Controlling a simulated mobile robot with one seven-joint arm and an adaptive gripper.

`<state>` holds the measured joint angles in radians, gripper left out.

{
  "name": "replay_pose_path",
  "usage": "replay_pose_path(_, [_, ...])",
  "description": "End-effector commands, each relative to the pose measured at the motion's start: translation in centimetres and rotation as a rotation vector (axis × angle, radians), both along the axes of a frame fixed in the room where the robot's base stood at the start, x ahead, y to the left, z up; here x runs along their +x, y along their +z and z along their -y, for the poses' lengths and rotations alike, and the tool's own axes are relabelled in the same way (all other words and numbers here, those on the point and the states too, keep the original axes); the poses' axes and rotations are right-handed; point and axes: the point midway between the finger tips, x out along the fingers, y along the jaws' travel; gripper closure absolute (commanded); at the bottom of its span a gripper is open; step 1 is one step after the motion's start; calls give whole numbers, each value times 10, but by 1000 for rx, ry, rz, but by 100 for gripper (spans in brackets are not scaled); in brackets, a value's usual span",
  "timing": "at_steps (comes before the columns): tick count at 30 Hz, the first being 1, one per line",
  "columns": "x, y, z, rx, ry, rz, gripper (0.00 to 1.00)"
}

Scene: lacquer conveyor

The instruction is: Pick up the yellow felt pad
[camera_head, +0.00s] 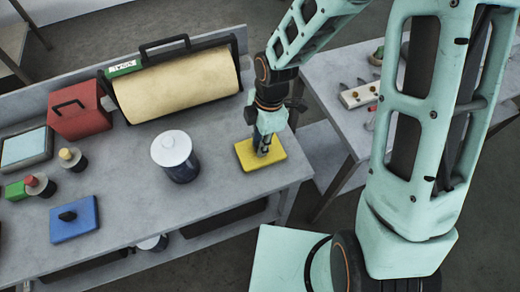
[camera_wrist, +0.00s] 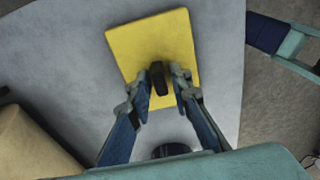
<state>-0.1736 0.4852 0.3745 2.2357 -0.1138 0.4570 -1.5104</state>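The yellow felt pad (camera_head: 272,157) lies flat on the grey table near its right end in the head view. In the wrist view the yellow felt pad (camera_wrist: 138,38) has a dark knob (camera_wrist: 158,76) standing on its top. My gripper (camera_head: 263,148) is right above the pad, pointing down. In the wrist view the fingers of my gripper (camera_wrist: 163,90) are apart, one on each side of the knob, with small gaps showing. The arm hides part of the pad's top in the head view.
A dark blue canister with white lid (camera_head: 173,148) stands left of the pad. A blue pad (camera_head: 74,220) with dark knob, small bottles (camera_head: 40,186) and a red box (camera_head: 77,110) are further left. A large beige roll (camera_head: 178,82) lies behind. The grey table's (camera_head: 225,195) right edge is close.

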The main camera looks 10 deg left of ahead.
Motion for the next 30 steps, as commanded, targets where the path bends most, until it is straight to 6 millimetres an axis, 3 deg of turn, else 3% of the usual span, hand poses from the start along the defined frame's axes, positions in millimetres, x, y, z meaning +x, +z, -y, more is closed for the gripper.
replay_pose_path(5, [0,0,0,0,0,0,82])
replay_pose_path(10, [0,0,0,0,-1,0,100])
replay_pose_path(23, [0,3,0,0,-1,1,100])
replay_pose_path(30, [1,21,-6,0,-2,1,100])
